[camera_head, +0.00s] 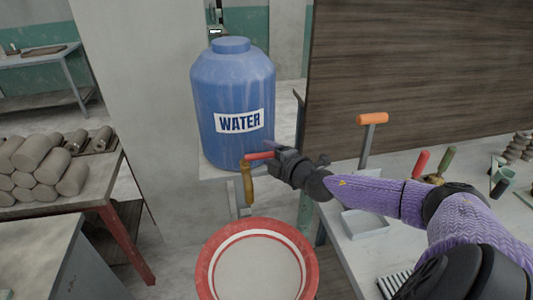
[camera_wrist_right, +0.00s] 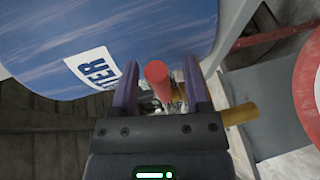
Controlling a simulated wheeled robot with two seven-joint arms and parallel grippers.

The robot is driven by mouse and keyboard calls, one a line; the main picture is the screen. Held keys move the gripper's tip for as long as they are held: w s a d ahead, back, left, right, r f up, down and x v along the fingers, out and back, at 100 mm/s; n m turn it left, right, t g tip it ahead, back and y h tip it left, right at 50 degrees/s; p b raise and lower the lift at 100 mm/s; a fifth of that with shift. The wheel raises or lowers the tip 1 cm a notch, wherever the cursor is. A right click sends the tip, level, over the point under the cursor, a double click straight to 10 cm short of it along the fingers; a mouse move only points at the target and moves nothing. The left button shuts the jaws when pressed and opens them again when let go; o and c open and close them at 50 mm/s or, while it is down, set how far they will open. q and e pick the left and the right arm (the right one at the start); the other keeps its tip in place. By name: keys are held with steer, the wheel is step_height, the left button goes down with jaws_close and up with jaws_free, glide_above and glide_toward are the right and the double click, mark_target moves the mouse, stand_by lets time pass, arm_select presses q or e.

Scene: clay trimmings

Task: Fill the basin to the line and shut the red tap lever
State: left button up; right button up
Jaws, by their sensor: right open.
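The blue water barrel (camera_head: 232,105) stands on a stand, its label reading WATER. Its brass tap (camera_head: 248,186) points down and carries a red lever (camera_head: 260,156) lying roughly level. The red-rimmed basin (camera_head: 208,268) sits below, pale inside with a red ring line near the top. I see no clear stream, and cannot tell the water level. My right gripper (camera_head: 276,158) is at the lever. In the right wrist view its open fingers (camera_wrist_right: 160,85) stand on either side of the red lever (camera_wrist_right: 158,75), with gaps showing. My left gripper is out of view.
A workbench at the right holds an orange-handled tool (camera_head: 372,120), a shallow tray (camera_head: 364,224) and small tools with red and green handles. A table at the left bears stacked clay rolls (camera_head: 40,165). A dark wooden panel (camera_head: 420,75) rises behind the workbench.

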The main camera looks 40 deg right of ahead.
steer(key=shift+w+f, duration=0.15)
steer(key=shift+w, duration=0.7)
jaws_close()
stand_by(0.8)
